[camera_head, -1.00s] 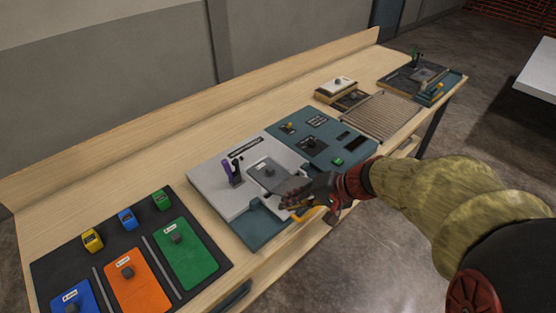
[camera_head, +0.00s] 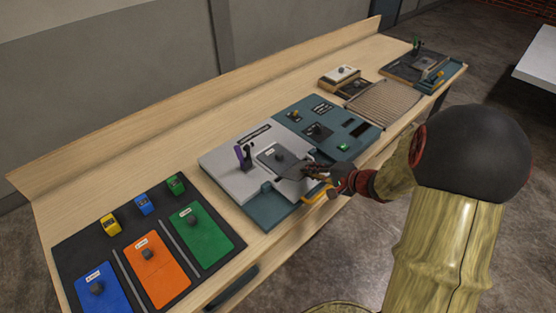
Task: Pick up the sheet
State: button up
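A grey sheet (camera_head: 268,163) with a dark knob and a small white label lies on the light grey station in the middle of the bench. My gripper (camera_head: 308,171) is at the sheet's right end, low over the station. The fingers are small and dark here, and I cannot tell whether they touch the sheet or are open or shut. The sheet's right corner is partly hidden by the fingers.
A purple-handled tool (camera_head: 243,156) stands left of the sheet, and a yellow handle (camera_head: 318,193) is below my gripper. A teal panel (camera_head: 345,148) lies to the right. Blue, orange (camera_head: 157,268) and green plates lie on a dark mat at left.

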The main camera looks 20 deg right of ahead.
aim_at(293, 166)
jog(key=b+x, duration=0.1)
jog(key=x, duration=0.4)
jog(key=shift+w+d, duration=0.15)
jog(key=shift+w, duration=0.05)
grip_shut()
jog(key=shift+r, duration=0.15)
dwell(0.4)
